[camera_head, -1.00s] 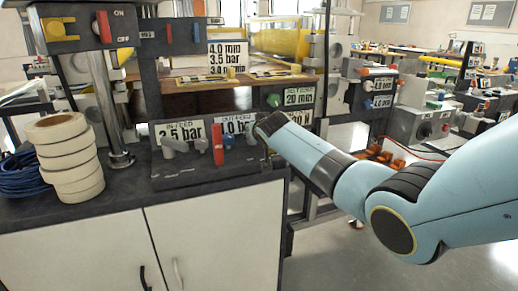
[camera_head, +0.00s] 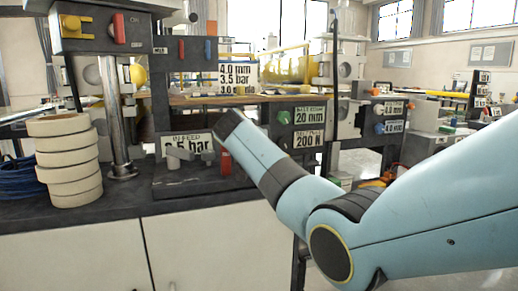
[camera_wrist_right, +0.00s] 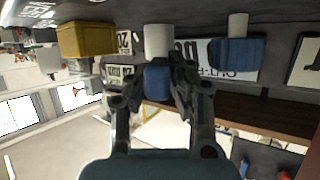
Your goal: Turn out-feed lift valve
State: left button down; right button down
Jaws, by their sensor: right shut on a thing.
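My right arm comes in from the right in the head view, and its wrist end covers the out-feed label and the valves behind it. The right gripper (camera_wrist_right: 157,88) is shut on a blue valve handle (camera_wrist_right: 157,77) with a pale cylindrical stem (camera_wrist_right: 158,41) in the right wrist view. A second blue handle (camera_wrist_right: 237,53) on a pale stem is beside it, apart from the gripper. A red handle (camera_head: 225,164) stands just under my wrist in the head view. Grey valve handles (camera_head: 174,158) are left of it, by the in-feed label (camera_head: 187,143). My left gripper is out of view.
A stack of tape rolls (camera_head: 67,165) and a blue cable coil (camera_head: 20,180) sit on the counter at left. A yellow block (camera_wrist_right: 87,39) is near the gripper in the wrist view. Green and orange knobs are farther right in the head view.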

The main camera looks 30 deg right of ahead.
jog(key=shift+f, duration=0.1)
jog(key=c, duration=1.2)
grip_release()
jog(key=shift+c, duration=0.2)
jog(key=shift+r, duration=0.2)
notch_tip(320, 180, up, 10)
jog(key=shift+f, duration=0.15)
jog(key=shift+f, duration=0.1)
